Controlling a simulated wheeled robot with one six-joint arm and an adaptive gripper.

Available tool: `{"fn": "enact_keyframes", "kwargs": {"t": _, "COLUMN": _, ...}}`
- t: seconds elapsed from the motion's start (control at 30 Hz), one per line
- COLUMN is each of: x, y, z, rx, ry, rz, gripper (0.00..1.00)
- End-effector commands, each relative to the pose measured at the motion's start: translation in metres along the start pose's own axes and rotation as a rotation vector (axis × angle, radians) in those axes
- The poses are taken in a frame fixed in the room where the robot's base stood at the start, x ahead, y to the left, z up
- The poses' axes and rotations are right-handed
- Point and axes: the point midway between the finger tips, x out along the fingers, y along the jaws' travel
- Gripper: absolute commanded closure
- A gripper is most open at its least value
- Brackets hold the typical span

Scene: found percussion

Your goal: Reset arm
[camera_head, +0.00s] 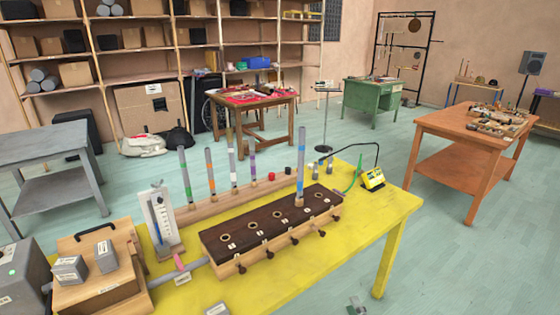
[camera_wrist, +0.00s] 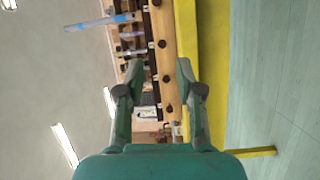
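My gripper (camera_wrist: 160,72) is open in the wrist view, with nothing between its two fingers. The wrist view is turned sideways. Beyond the fingers is the wooden block (camera_wrist: 164,42) with dark knobs on the yellow table (camera_wrist: 190,28). In the head view the dark-topped block (camera_head: 262,235) has a row of holes. A small grey-green part at the head view's bottom edge may be my gripper.
Several banded tubes stand in a rear wooden rack (camera_head: 215,203). A white gauge stand (camera_head: 161,222), a wooden box (camera_head: 105,285) and a yellow device (camera_head: 373,179) are also on the table. An orange table (camera_head: 455,122) stands at right. Open floor (camera_head: 470,260) lies right of the yellow table.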

Motion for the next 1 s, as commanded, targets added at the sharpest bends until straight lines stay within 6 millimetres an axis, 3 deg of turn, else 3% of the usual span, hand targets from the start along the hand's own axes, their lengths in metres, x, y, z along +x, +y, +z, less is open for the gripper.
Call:
{"fn": "enact_keyframes", "kwargs": {"t": 0.23, "x": -0.043, "y": -0.013, "z": -0.024, "rx": 0.117, "ry": -0.003, "rz": 0.015, "gripper": 0.64}}
{"fn": "enact_keyframes", "kwargs": {"t": 0.37, "x": -0.079, "y": -0.02, "z": -0.041, "rx": 0.215, "ry": -0.011, "rz": 0.026, "gripper": 0.64}}
{"fn": "enact_keyframes", "kwargs": {"t": 0.67, "x": -0.189, "y": -0.023, "z": -0.084, "rx": 0.518, "ry": -0.057, "rz": 0.048, "gripper": 0.64}}
{"fn": "enact_keyframes", "kwargs": {"t": 1.0, "x": -0.305, "y": -0.002, "z": -0.117, "rx": 0.858, "ry": -0.146, "rz": 0.043, "gripper": 0.64}}
